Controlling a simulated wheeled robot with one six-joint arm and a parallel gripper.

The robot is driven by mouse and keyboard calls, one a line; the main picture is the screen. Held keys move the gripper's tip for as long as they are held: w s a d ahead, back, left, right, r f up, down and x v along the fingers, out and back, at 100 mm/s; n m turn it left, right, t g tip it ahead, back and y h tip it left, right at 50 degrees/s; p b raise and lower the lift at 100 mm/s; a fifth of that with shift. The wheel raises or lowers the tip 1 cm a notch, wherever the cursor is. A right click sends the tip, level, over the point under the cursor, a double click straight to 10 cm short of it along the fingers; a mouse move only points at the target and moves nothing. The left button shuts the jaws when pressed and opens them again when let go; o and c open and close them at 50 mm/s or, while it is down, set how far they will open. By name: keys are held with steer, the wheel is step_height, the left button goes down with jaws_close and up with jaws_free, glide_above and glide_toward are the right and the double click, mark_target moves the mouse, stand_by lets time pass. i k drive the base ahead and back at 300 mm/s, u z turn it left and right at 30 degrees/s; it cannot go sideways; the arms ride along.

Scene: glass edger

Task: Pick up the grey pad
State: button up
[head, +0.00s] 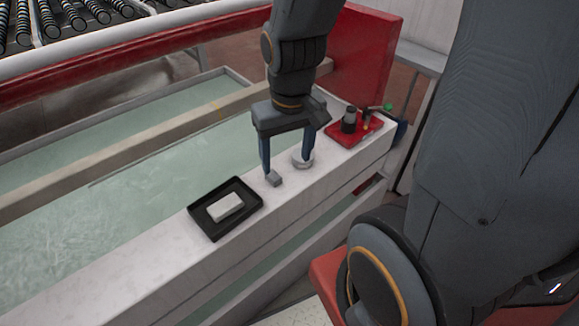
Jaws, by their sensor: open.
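A small grey block (274,179), the thing here that best fits the grey pad, lies on the white ledge (330,181). My gripper (286,167) points down over the ledge with its two fingers spread apart and nothing seen held between them. The left fingertip is right by the grey block; I cannot tell whether they touch. A paler, off-white block (226,208) lies in a black tray (205,226) to the left of my gripper.
A red tray (345,141) with a dark cylinder (349,120) and a green-tipped item (387,107) stands at the ledge's right end. A red panel (362,60) rises behind it. Greenish basins (150,180) lie beyond the ledge. Bare ledge shows between black tray and block.

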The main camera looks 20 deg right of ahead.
mark_target(273, 179)
steer(key=k, duration=1.25)
steer(key=z, duration=0.8)
steer(key=i, duration=1.55)
steer(key=u, duration=0.8)
